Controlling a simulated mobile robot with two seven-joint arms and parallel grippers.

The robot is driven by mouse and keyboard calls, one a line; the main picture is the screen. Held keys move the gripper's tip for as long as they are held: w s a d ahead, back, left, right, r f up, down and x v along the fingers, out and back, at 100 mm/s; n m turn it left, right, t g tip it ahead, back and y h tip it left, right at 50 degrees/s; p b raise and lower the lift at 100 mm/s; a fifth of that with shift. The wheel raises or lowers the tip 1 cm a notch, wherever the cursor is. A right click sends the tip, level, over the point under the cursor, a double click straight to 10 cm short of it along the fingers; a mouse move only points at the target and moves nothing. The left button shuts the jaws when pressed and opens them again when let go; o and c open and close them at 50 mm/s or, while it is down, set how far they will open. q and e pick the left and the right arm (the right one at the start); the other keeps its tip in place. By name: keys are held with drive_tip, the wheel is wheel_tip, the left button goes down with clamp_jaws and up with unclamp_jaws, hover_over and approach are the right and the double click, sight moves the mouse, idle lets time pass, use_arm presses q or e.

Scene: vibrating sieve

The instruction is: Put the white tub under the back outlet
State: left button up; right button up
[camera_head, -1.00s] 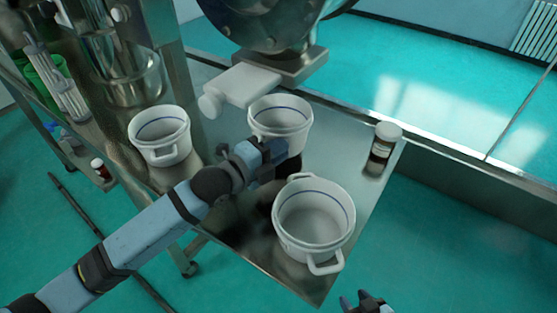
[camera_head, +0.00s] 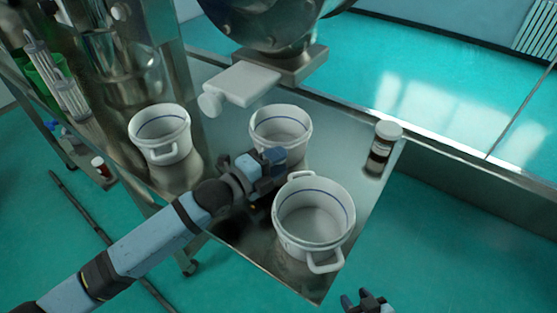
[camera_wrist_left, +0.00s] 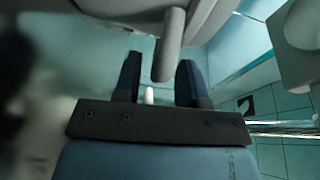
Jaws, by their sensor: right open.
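Three white tubs with handles and a blue inner line stand on the metal table: a middle tub (camera_head: 281,128), a left tub (camera_head: 161,133) and a front tub (camera_head: 313,217). My left gripper (camera_head: 272,163) is low at the near side of the middle tub. In the left wrist view its fingers (camera_wrist_left: 160,80) are apart, with a white handle (camera_wrist_left: 170,45) between them and a gap beside it. A white outlet spout (camera_head: 240,84) juts from the machine, up and left of the middle tub. My right gripper (camera_head: 365,300) is open and empty at the bottom edge.
A brown bottle with a white lid (camera_head: 382,147) stands at the table's right edge. The steel machine drum (camera_head: 265,22) hangs above the back. The front tub sits close to my left gripper. Bare table (camera_head: 335,140) shows right of the middle tub.

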use_arm(q)
drive_tip(key=b+v, duration=0.1)
drive_tip(key=v, duration=1)
drive_tip(key=shift+s+a, duration=0.15)
drive_tip(key=shift+a, duration=0.1)
use_arm(e)
drive_tip(key=shift+a+f, duration=0.1)
drive_tip(key=shift+f, duration=0.2)
